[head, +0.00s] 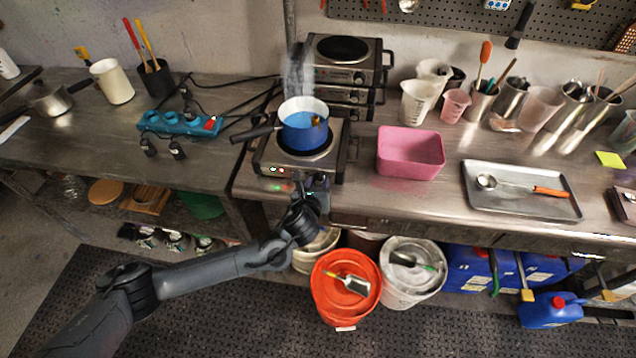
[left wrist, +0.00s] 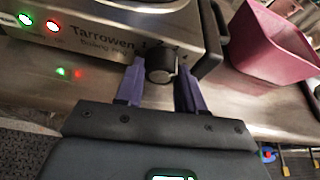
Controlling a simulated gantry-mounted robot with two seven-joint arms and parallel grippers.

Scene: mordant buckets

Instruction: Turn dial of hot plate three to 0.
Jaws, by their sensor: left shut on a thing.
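The front hot plate (head: 265,160) stands at the table edge with a blue pot (head: 303,131) on its burner; steam rises from the pot. Its front panel (left wrist: 95,35) shows lettering and lit green and red lamps. The black dial (left wrist: 160,63) is on the right of this panel. My left gripper (left wrist: 160,75) is shut on the dial, one purple finger on each side. In the head view my left gripper (head: 312,184) is at the panel, and the dial is hidden. I cannot read the dial's setting. My right gripper is not in view.
A pink tub (head: 410,153) stands right of the hot plate and shows in the left wrist view (left wrist: 275,45). The pot's dark handle (head: 256,133) sticks out left. More hot plates (head: 345,62) are stacked behind. A metal tray (head: 480,198) lies further right. Buckets stand below the table.

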